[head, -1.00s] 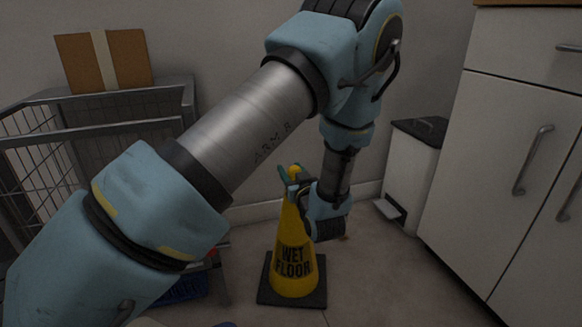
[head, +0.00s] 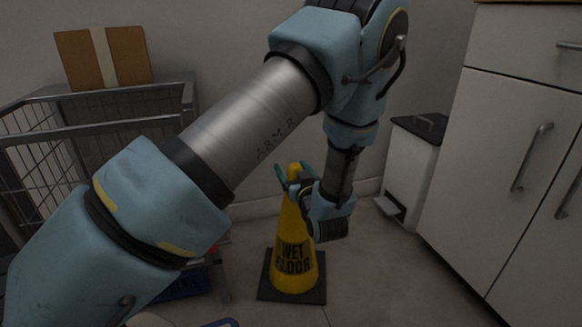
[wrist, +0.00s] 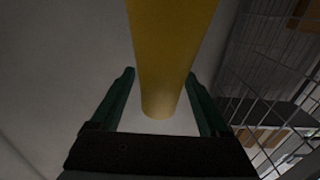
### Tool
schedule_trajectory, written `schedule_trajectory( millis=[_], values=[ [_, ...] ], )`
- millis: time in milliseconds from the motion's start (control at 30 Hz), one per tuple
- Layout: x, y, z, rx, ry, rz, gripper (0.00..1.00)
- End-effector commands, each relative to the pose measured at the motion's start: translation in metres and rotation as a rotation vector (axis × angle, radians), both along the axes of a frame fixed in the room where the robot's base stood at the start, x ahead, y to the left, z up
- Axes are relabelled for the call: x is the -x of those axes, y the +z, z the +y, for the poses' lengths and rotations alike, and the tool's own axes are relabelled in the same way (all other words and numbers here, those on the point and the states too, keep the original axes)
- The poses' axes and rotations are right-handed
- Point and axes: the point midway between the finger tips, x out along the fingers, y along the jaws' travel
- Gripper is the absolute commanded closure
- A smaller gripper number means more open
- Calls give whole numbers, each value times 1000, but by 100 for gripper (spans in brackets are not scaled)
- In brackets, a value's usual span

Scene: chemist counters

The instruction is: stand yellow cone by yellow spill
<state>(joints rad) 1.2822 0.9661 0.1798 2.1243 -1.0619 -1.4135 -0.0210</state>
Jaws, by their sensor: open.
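The yellow cone (head: 291,235), lettered WET FLOOR, stands upright on its dark square base on the floor. My gripper (head: 295,173) is at the cone's upper end, with its green fingers open on either side of the narrow top. In the wrist view the yellow cone (wrist: 172,50) runs between the two open fingers of my gripper (wrist: 160,73); a gap shows beside each finger near the tip of the cone. My wrist covers part of the cone's right side in the head view. No yellow spill can be made out in these frames.
A wire cart (head: 110,95) with a brown box (head: 128,58) stands at the left. A white pedal bin (head: 412,170) stands behind right, beside white cabinets (head: 500,170). A wall is close behind the cone. Floor in front right of the cone is clear.

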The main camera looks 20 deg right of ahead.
Motion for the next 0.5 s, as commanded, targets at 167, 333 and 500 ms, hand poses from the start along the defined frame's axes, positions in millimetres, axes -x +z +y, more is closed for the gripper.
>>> schedule_trajectory(
  millis=[167, 333, 500],
  values=[
    [37, 3, 3, -3, -5, 3, 21],
    [72, 2, 8, -2, -4, 2, 21],
    [96, 2, 11, 0, -3, 1, 21]
  ],
)
